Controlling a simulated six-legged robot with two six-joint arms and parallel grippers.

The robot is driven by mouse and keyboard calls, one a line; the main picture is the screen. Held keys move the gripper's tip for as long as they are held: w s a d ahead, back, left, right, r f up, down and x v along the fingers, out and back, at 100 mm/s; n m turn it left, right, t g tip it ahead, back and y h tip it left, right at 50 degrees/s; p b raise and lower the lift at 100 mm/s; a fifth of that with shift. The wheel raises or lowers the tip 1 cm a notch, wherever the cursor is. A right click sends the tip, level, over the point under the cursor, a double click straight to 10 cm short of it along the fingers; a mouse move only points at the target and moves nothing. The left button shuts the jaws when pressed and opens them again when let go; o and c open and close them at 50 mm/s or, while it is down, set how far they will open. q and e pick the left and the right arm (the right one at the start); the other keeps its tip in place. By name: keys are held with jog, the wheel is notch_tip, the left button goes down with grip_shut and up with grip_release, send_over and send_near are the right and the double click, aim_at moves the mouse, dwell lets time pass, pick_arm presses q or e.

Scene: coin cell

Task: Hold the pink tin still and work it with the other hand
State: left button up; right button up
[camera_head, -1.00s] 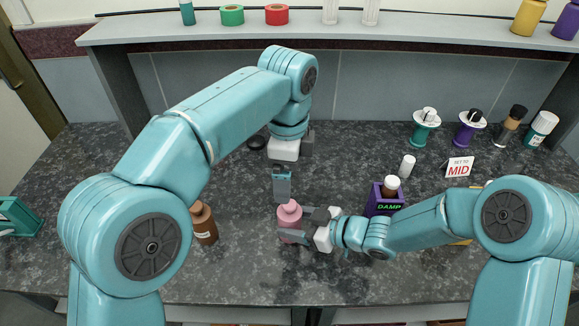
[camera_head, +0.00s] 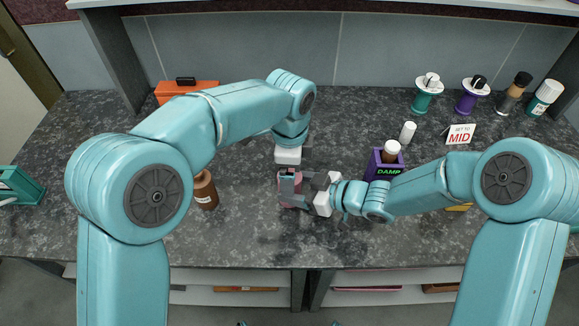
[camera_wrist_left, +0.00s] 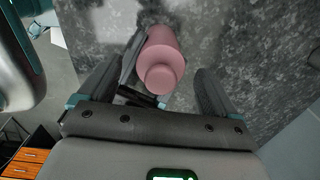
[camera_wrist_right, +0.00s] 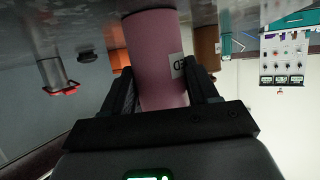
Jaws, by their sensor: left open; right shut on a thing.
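The pink tin (camera_wrist_right: 155,50) stands on the dark speckled counter; in the head view only part of it (camera_head: 290,204) shows between the grippers. My right gripper (camera_head: 290,196) is shut on its body from the right, and the right wrist view shows a finger on each side. My left gripper (camera_head: 290,180) is above the tin, pointing down, open. In the left wrist view the tin, with its narrower round top (camera_wrist_left: 161,78), lies between the spread left fingers, apart from the right-hand one. Whether the left-hand finger touches it, I cannot tell.
A brown bottle (camera_head: 205,190) stands left of the tin. A purple box marked DAMP (camera_head: 383,168) holding a bottle, a white cylinder (camera_head: 408,132) and a MID sign (camera_head: 460,134) stand to the right. An orange box (camera_head: 186,90) is at the back left. The counter's front middle is clear.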

jog(key=shift+f, duration=0.1)
pick_arm(q)
jog(key=c, duration=1.3)
jog(key=shift+r, duration=0.2)
jog(key=shift+r, duration=0.9)
jog(key=shift+r, duration=0.1)
jog(key=shift+r, duration=1.9)
pick_arm(e)
jog(key=o, duration=1.6)
